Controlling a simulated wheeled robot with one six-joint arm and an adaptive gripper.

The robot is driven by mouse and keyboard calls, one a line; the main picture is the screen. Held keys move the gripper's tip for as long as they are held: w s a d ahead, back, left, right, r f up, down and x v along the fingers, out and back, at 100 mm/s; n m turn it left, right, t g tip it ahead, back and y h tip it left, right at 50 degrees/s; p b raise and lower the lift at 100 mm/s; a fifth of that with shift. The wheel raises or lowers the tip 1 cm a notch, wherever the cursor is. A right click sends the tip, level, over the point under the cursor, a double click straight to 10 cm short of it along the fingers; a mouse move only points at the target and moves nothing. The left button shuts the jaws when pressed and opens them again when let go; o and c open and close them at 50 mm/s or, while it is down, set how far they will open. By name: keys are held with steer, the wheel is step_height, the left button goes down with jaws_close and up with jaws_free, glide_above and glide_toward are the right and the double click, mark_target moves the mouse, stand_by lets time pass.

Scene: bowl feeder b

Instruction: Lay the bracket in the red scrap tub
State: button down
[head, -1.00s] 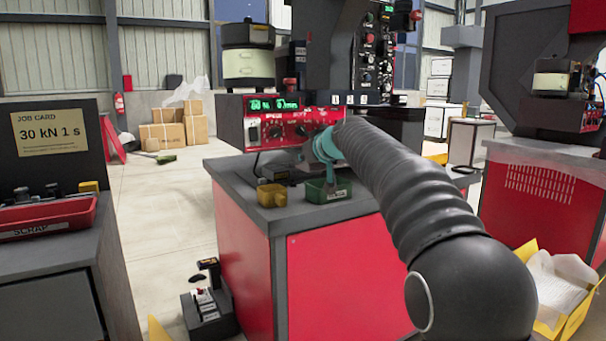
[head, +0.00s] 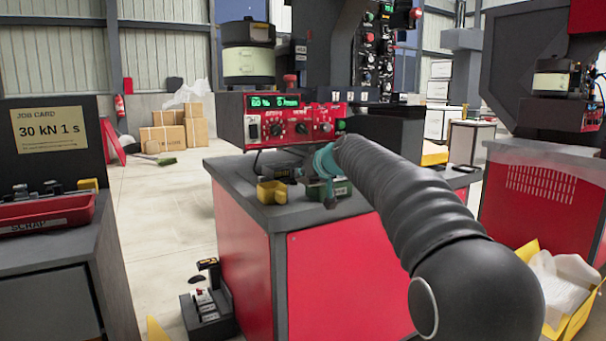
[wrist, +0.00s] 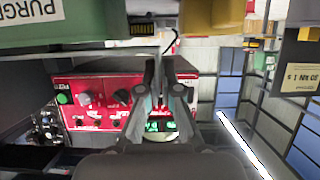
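The red scrap tub (head: 45,215), marked SCRAP, stands on the grey cabinet at the left of the head view. My gripper (wrist: 162,68) shows in the wrist view with its two fingers close together. A thin pale sliver shows between the fingertips, too small to identify. I cannot make out the bracket clearly in either view. In the head view my wrist is over the red and grey bench, by the green bin (head: 343,189), far to the right of the tub; the fingers are not clear there.
A yellow cup (head: 271,192) stands on the bench left of the green bin. A red control box (head: 293,120) with dials is behind. The wrist view, upside down, shows that control box (wrist: 100,97) too. Open floor (head: 160,215) separates bench and cabinet.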

steer(key=shift+f, duration=0.2)
steer(key=c, duration=1.3)
jaws_free()
steer(key=shift+r+p, duration=0.55)
steer(key=shift+r, duration=0.1)
steer(key=b+v, duration=0.2)
steer(key=v, duration=1)
steer(key=shift+f, duration=0.1)
steer(key=shift+s+d, duration=0.1)
